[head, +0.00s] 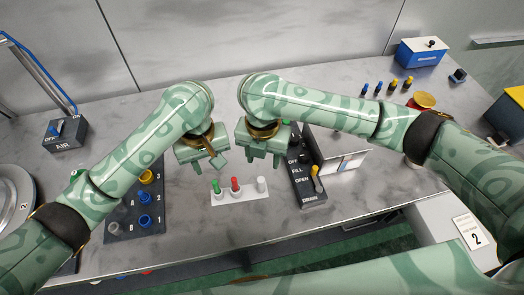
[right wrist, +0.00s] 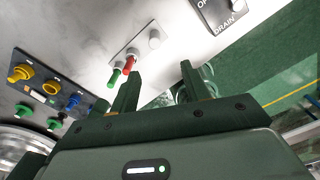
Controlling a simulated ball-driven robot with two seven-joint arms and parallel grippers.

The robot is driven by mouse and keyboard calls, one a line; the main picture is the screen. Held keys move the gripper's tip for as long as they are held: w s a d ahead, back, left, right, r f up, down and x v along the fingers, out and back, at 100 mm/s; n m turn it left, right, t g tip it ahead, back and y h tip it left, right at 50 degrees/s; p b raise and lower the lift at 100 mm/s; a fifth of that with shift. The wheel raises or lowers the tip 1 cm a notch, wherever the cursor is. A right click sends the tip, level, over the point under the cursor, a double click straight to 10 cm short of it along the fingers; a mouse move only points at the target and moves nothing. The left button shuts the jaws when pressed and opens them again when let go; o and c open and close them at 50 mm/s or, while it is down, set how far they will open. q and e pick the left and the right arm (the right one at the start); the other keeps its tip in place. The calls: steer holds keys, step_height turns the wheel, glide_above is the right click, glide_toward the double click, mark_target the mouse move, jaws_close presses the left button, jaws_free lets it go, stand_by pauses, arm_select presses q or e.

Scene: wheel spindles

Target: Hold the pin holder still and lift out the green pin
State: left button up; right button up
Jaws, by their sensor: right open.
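The white pin holder (head: 248,197) lies on the grey table, below both grippers in the head view. The green pin (head: 216,187) stands at its left end, with a red pin (head: 236,184) beside it and a white pin (head: 261,185) at the right end. In the right wrist view the green pin (right wrist: 114,77) shows just left of one finger. My left gripper (head: 204,165) appears open and empty, above and left of the holder. My right gripper (head: 264,158) is open and empty, behind the holder's right part; its fingers (right wrist: 158,80) are apart. Neither touches the holder.
A dark valve panel (head: 306,185) with switches stands close to the holder's right. A dark board (head: 124,228) with yellow and blue knobs lies at left. An air switch box (head: 65,134) is further left. Table in front of the holder is clear.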

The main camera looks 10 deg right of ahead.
mark_target(261, 184)
steer(key=f, duration=1.5)
steer(key=shift+w+a+f, duration=0.2)
steer(key=shift+w+a, duration=0.05)
steer(key=shift+w, duration=0.1)
steer(key=shift+c, duration=0.4)
jaws_close()
